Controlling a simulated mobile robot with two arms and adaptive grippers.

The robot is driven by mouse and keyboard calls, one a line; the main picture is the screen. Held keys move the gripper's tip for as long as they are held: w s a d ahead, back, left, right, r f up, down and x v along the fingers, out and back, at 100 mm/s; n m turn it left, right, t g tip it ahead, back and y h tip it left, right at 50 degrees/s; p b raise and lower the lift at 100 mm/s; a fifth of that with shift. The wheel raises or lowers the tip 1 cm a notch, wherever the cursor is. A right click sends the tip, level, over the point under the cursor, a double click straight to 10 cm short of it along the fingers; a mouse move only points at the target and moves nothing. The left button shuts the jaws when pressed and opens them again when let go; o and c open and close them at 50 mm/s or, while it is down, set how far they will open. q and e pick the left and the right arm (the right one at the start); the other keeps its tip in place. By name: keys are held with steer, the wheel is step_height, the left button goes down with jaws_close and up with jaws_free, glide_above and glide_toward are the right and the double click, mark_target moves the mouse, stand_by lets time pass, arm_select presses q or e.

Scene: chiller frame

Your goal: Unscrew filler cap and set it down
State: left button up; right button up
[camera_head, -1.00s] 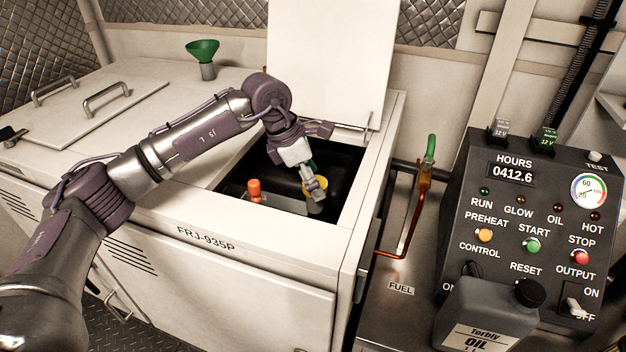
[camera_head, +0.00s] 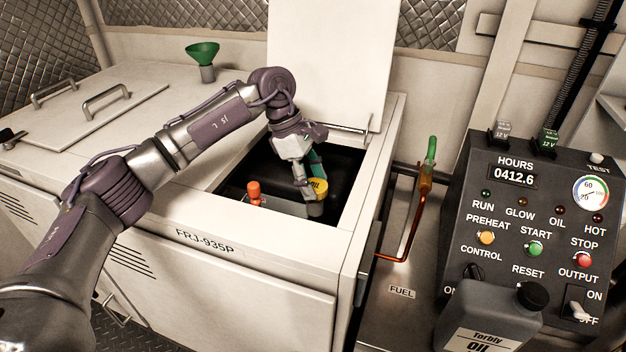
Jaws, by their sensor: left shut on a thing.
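The yellow filler cap (camera_head: 319,186) with dark lettering sits on top of a pale filler neck (camera_head: 316,208) inside the open bay of the white cabinet. My left gripper (camera_head: 308,190) reaches down into the bay from above and is shut on the cap, its fingers at the cap's left side. The far finger is partly hidden, and I cannot tell whether the cap is still threaded on the neck. My right gripper is not in view.
An orange-red knob (camera_head: 254,192) stands in the bay left of the cap. The raised lid (camera_head: 330,60) stands behind. A green funnel (camera_head: 202,52) is at the back of the cabinet top (camera_head: 150,165), which has free room. A grey oil jug (camera_head: 487,315) stands before the control panel.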

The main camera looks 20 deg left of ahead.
arm_select(q)
steer(key=shift+c, duration=0.8)
steer(key=n+t, duration=0.1)
steer(key=n, duration=0.2)
steer(key=shift+s+f+b, duration=0.1)
steer(key=shift+s+b, duration=0.05)
steer(key=shift+b, duration=0.25)
steer(key=n+t, duration=0.1)
steer(key=n, duration=0.1)
steer(key=n+b, duration=0.1)
steer(key=n, duration=0.1)
steer(key=shift+t+y, duration=0.4)
steer(key=n+b, duration=0.1)
steer(key=n, duration=0.2)
steer(key=n+t+y+b, duration=0.1)
steer(key=n, duration=0.1)
steer(key=shift+s+d+n+y, duration=0.2)
steer(key=shift+n+y, duration=0.1)
steer(key=shift+n, duration=0.1)
steer(key=shift+n+t+y, duration=0.3)
steer(key=shift+n+y, duration=0.1)
steer(key=shift+n, duration=0.7)
steer(key=o, duration=1.3)
steer(key=shift+w, duration=0.1)
